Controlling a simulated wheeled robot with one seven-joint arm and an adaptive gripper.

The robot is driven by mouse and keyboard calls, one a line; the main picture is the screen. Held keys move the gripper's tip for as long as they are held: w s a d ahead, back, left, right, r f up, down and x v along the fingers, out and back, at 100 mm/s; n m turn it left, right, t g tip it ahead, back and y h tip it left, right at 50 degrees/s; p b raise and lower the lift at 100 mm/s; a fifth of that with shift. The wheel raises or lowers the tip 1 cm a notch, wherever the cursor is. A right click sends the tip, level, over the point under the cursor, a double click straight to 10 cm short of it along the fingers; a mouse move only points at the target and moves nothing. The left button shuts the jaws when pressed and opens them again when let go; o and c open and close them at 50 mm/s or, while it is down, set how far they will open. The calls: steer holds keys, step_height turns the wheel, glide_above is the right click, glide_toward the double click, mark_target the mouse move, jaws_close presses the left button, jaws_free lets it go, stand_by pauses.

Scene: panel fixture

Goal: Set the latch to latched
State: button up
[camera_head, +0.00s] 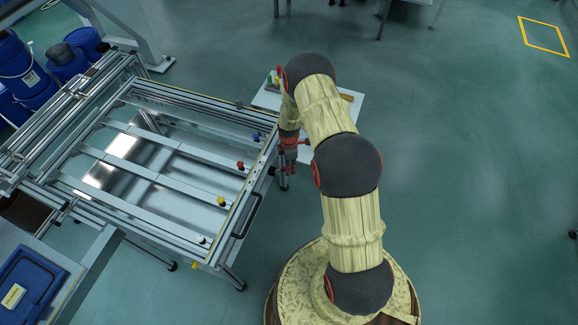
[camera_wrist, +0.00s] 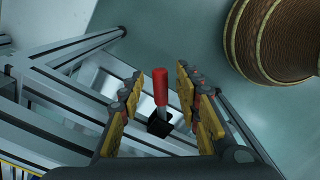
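The latch appears to be the red-tipped lever (camera_wrist: 160,86) in the wrist view. It has a metal shaft rising from a small black base (camera_wrist: 159,126) on the aluminium frame. My gripper (camera_wrist: 158,88) is open, with one yellow-padded finger on each side of the lever and gaps visible on both sides. I cannot tell from this view whether the fingers are level with the lever's tip. In the head view my gripper (camera_head: 286,167) hangs by the right edge of the panel fixture (camera_head: 186,122), and I cannot make out the lever there. The latch's set position is unclear.
Blue (camera_head: 256,136), red (camera_head: 240,165), yellow (camera_head: 221,201) and white (camera_head: 202,239) knobs line the fixture. A black handle (camera_head: 247,216) is on its right edge. A white table (camera_head: 345,113) stands behind my arm. Open floor lies to the right.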

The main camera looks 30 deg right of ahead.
steer(key=shift+c, duration=1)
jaws_close()
